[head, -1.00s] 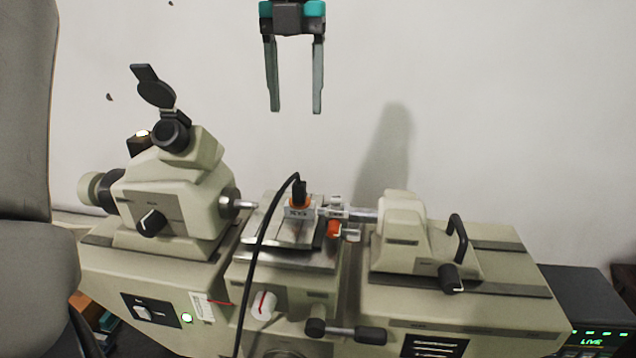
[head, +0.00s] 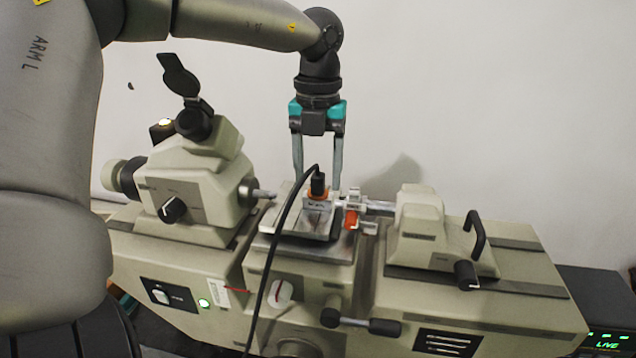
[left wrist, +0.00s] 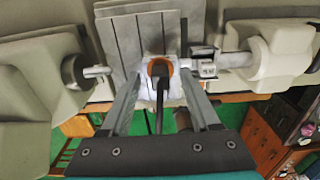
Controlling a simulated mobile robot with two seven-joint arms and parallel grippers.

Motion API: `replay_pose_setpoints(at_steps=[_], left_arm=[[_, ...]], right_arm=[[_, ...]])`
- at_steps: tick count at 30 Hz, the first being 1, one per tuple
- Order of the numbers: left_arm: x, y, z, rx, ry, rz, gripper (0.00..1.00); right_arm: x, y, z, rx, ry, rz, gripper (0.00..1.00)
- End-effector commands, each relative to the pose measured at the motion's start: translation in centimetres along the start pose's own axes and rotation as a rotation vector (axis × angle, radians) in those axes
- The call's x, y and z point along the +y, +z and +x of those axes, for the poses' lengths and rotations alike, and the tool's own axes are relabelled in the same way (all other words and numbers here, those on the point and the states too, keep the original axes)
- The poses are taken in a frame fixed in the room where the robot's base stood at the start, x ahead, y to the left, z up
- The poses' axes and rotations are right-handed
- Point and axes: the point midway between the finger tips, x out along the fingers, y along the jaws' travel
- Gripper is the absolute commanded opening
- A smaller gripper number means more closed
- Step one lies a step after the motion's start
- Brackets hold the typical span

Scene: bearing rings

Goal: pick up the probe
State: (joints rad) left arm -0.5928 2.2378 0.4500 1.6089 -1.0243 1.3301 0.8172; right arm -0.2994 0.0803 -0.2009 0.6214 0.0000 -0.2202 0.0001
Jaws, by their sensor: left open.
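The probe (head: 317,184) is a black plug-like piece with an orange collar and a black cable. It stands upright in a light holder on the metal stage (head: 290,222) of the bench machine. My left gripper (head: 318,182) is open and points down from above. Its two fingers straddle the probe, one on each side, and appear apart from it. In the left wrist view the probe (left wrist: 161,80) sits between the open fingers, with its orange ring near the fingertips. The fingertips are partly hidden behind the probe and stage in the head view. My right gripper is not in view.
The beige machine has an eyepiece head (head: 190,180) on the left and a tailstock block (head: 420,235) with a black handle on the right. A small orange-and-metal fitting (head: 351,219) stands close right of the probe. The probe's cable (head: 272,270) hangs down the front.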

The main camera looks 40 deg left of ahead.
Motion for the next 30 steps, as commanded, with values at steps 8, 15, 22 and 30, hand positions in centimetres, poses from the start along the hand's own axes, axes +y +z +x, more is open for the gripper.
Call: replay_pose_setpoints(at_steps=[8,15,22,30], left_arm=[[-0.02,0.02,0.58,-0.002,-0.001,0.0,0.62],[-0.01,0.02,0.55,-0.002,-0.001,0.0,0.39],[-0.01,0.02,0.53,-0.002,0.0,0.0,0.13],[-0.02,0.02,0.52,-0.002,0.0,0.0,0.0]], right_arm=[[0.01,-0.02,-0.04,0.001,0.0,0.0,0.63],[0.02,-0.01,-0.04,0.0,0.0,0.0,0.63],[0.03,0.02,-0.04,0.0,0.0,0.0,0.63],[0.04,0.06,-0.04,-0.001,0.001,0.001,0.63]])
